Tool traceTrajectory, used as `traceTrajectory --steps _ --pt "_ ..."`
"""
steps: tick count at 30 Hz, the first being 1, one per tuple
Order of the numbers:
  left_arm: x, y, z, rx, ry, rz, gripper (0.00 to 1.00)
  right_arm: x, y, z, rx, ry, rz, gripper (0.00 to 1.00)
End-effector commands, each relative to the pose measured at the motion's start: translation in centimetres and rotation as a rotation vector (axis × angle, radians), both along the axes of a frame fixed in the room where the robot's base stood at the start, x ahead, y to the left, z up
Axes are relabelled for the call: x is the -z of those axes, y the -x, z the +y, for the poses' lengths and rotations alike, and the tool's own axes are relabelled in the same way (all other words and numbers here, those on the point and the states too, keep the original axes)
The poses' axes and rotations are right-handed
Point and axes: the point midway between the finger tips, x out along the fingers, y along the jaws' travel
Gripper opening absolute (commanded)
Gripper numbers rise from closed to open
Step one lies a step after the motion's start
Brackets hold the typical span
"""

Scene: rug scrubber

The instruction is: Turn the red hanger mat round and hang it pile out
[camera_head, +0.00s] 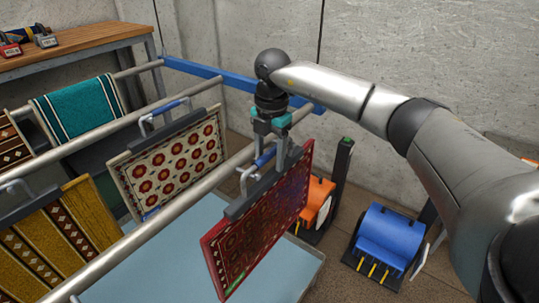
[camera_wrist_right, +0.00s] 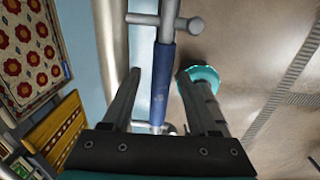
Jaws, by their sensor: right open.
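The red mat (camera_head: 262,225) hangs from a dark clamp bar, patterned with a border and dark rosettes on the face toward me. A small green mark shows at its lower left corner. I cannot tell whether this face is pile or backing. Its hanger has a blue handle (camera_head: 264,158) and grey metal hooks. My right gripper (camera_head: 269,143) is above the handle, open. In the right wrist view, the blue handle (camera_wrist_right: 163,85) lies between its spread fingers. Whether the hook rests on the near rail (camera_head: 150,228) is unclear. My left gripper is out of view.
A cream mat with red rosettes (camera_head: 170,165), a yellow striped mat (camera_head: 60,240) and a teal mat (camera_head: 75,108) hang on the rails. A pale blue tray (camera_head: 150,275) lies below. Orange (camera_head: 317,205) and blue (camera_head: 388,238) machines stand on the floor at right.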

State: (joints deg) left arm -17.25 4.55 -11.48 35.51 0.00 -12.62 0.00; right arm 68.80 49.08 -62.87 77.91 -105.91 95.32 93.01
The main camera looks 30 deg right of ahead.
Motion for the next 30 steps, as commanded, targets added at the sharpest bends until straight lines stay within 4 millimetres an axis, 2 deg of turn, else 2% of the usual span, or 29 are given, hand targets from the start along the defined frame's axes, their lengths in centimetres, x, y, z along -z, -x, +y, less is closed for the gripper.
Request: traceTrajectory --steps 5,10,24,30 --pt "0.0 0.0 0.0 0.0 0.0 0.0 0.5 0.2 0.1 0.0 0.0 0.002 0.005 0.61" --pt "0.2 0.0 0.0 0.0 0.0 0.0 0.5 -1.5 0.0 0.0 -0.001 0.0 0.0 0.61" --pt "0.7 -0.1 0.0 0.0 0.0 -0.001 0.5 -12.2 0.4 -0.1 -0.001 -0.001 -0.003 0.61" --pt "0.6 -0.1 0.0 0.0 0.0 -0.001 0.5 -14.7 0.5 -0.2 0.0 0.0 -0.001 0.61"
